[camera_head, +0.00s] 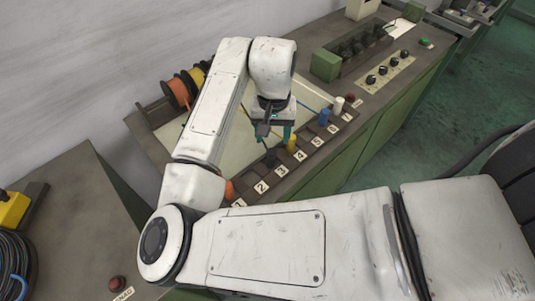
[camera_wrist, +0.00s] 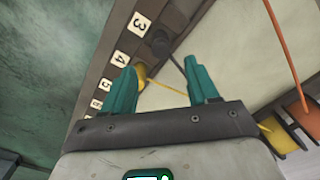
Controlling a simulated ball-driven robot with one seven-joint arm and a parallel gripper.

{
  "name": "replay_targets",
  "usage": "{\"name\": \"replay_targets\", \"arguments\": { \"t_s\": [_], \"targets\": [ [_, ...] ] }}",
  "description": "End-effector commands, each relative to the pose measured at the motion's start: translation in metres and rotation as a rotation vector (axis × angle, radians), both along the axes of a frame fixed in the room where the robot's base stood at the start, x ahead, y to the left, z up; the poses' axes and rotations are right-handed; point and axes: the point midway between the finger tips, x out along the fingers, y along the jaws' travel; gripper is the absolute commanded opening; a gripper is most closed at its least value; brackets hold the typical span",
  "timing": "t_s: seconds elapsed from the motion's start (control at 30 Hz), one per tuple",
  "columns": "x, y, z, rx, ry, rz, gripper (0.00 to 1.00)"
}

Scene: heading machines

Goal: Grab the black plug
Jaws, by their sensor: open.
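The black plug (camera_head: 270,158) stands in the row of numbered slots, beside label 3, just below my gripper in the head view. It also shows in the wrist view (camera_wrist: 160,46), with a dark cord running from it between my fingers. My gripper (camera_head: 275,136) has teal fingers, spread apart and empty. In the wrist view my gripper (camera_wrist: 160,68) has the black plug beyond its fingertips, between them in the picture and apart from both. The yellow plug (camera_head: 291,144), beside label 4, is close to one finger; it also shows near the left finger in the wrist view (camera_wrist: 141,73).
A blue plug (camera_head: 324,117) and a white plug (camera_head: 338,105) stand farther along the row. An orange plug (camera_head: 230,189) is at the near end. Cord spools (camera_head: 178,91) sit at the back left. A green block (camera_head: 325,65) and knob panel (camera_head: 386,69) lie beyond.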

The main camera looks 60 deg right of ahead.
Motion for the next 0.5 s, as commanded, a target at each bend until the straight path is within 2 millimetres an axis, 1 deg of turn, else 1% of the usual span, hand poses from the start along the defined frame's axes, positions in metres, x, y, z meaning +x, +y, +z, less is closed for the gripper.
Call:
{"name": "replay_targets", "arguments": {
  "t_s": [0.03, 0.1, 0.37, 0.5],
  "targets": [
    [0.001, 0.001, -0.008, 0.001, 0.0, 0.003, 0.59],
    [0.0, 0.0, -0.017, 0.001, 0.0, 0.001, 0.59],
    [0.0, 0.001, -0.035, 0.001, 0.0, 0.002, 0.59],
    [0.0, 0.004, -0.055, 0.001, 0.0, 0.002, 0.59]
  ]
}}
